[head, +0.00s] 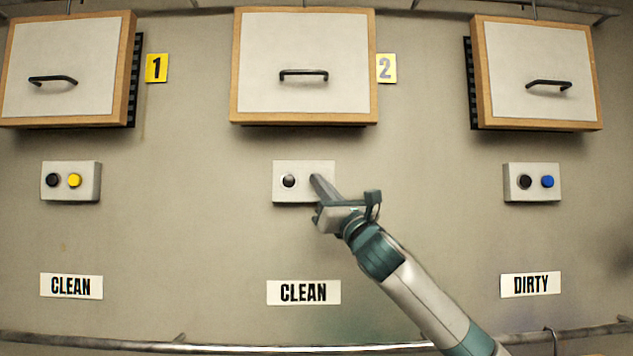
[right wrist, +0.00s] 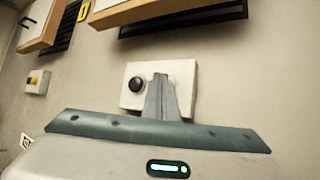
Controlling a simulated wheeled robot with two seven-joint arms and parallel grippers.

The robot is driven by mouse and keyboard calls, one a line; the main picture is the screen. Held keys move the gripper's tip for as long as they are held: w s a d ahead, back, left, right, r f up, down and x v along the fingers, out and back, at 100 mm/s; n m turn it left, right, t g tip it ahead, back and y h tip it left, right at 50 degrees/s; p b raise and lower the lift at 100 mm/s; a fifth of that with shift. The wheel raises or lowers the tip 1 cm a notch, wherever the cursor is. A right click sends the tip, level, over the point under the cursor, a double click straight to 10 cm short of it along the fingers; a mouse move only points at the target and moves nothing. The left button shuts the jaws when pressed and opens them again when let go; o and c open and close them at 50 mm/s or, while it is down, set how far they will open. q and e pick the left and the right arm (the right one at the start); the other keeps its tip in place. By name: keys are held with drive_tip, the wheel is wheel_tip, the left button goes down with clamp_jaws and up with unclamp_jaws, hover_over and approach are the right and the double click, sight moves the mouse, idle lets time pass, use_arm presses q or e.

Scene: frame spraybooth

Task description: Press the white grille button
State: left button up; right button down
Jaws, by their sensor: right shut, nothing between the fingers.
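No white button shows in either view. The middle button box (head: 283,196) on the wall has a black button (head: 289,181) on its left side. My right gripper (head: 315,180) is shut and empty, its fingertips in front of the right half of this box, covering whatever is there. In the right wrist view the shut fingers (right wrist: 160,80) overlap the box (right wrist: 185,72), right of the black button (right wrist: 136,84). I cannot tell whether the tips touch the box. My left gripper is not in view.
The left box (head: 90,192) has a black and a yellow button (head: 74,180). The right box (head: 535,194) has a black and a blue button (head: 547,181). Framed panels with handles hang above, the middle one (head: 303,50) nearest. A rail (head: 230,349) runs along the bottom.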

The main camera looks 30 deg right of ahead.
drive_tip(key=shift+s, duration=0.1)
drive_tip(key=shift+s+a+f, duration=0.1)
drive_tip(key=shift+s+a, duration=0.3)
drive_tip(key=shift+s, duration=0.2)
drive_tip(key=shift+s+a, duration=0.1)
drive_tip(key=s, duration=0.1)
drive_tip(key=s+a, duration=0.2)
drive_tip(key=s, duration=0.1)
drive_tip(key=shift+a, duration=0.25)
idle(0.5)
idle(0.6)
